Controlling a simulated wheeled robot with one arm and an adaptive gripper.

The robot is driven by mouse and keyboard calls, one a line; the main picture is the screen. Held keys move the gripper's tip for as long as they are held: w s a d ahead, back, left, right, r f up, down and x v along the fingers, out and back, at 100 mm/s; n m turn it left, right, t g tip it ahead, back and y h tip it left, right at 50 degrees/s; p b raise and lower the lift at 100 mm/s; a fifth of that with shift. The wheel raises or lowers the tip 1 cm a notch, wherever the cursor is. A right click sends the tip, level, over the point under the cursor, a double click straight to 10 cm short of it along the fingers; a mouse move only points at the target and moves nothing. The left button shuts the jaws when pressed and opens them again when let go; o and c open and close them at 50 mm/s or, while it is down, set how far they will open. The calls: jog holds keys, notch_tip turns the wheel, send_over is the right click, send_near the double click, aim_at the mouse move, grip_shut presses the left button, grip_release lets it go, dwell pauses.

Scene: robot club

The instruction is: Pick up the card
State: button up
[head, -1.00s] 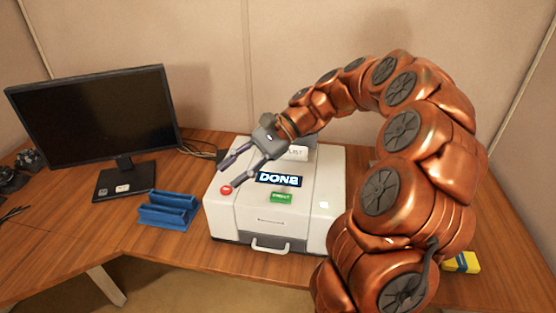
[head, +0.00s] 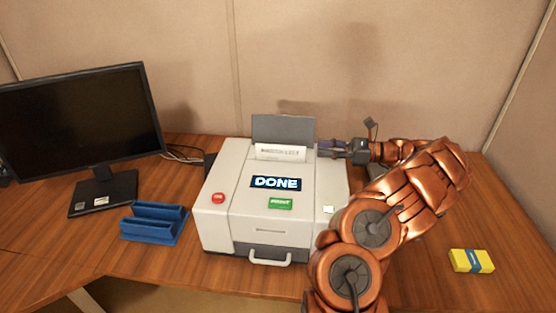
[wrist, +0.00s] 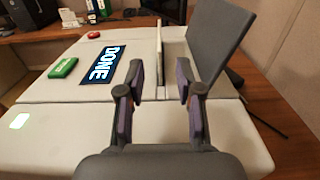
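The card (head: 281,151) is white with printed text and stands upright in the slot on top of the white printer (head: 230,215), in front of a dark raised flap (head: 283,129). In the wrist view the card (wrist: 159,50) shows nearly edge-on, between the lines of my two fingers. My gripper (head: 322,149) is at the printer's right side, level with the card and pointing left at its right edge. In the wrist view my gripper (wrist: 160,72) is open, with one finger to each side of the card's plane. I see no contact with the card.
The printer top has a screen reading DONE (head: 277,183), a green button (head: 280,203) and a red button (head: 218,198). A blue holder (head: 153,222) and a monitor (head: 80,125) stand left. A yellow pack (head: 472,261) lies right. Desk space at front right is clear.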

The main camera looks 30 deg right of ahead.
aim_at(285, 146)
jog(key=p+x, duration=0.1)
jog(key=x, duration=0.5)
jog(key=shift+a+r, duration=0.15)
jog(key=shift+f+p+x, duration=0.2)
jog(key=shift+p+x, duration=0.75)
jog(key=shift+x, duration=2.05)
grip_shut()
